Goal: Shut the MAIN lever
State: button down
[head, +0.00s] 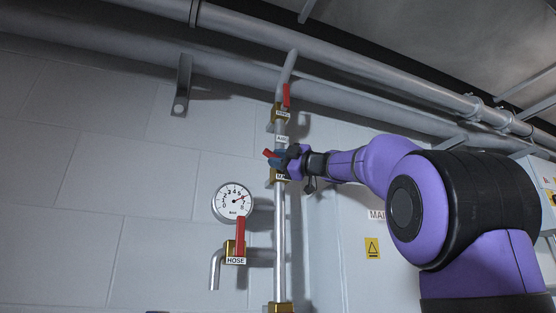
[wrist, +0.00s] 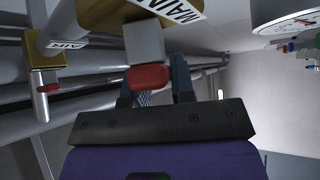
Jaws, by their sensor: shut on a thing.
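The MAIN valve has a brass body (head: 277,175) on the vertical pipe, and its MAIN label shows large in the wrist view (wrist: 177,9). Its red lever (wrist: 150,77) sits between the two dark fingers of my gripper (wrist: 154,84). In the head view my gripper (head: 281,157) comes from the right and is shut on this lever. The red end (head: 268,153) sticks out to the left past the fingers. My gripper covers most of the lever there, so its exact angle to the pipe is hard to tell.
Below left are a round gauge (head: 233,202) and the HOSE valve's red lever (head: 240,236). Large pipes (head: 230,65) run overhead.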

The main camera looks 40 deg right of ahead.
jog(key=shift+f+g, duration=0.1)
jog(key=shift+g, duration=0.2)
jog(key=shift+w+a+f+n+g, duration=0.1)
jog(key=shift+f+n+g, duration=0.2)
jog(key=shift+n+g, duration=0.45)
jog(key=shift+s+a+f+n+g, duration=0.1)
jog(key=shift+f+n+g, duration=0.25)
jog(key=shift+n, duration=0.55)
jog(key=shift+w+f+n+g, duration=0.1)
jog(key=shift+f+n+g, duration=0.1)
jog(key=shift+n+g, duration=0.6)
jog(key=shift+f+h, duration=0.1)
jog(key=shift+h, duration=0.2)
jog(key=c, duration=1)
grip_release()
jog(key=shift+o, duration=0.2)
jog(key=v, duration=1)
jog(key=shift+s+d, duration=0.2)
jog(key=shift+s, duration=0.15)
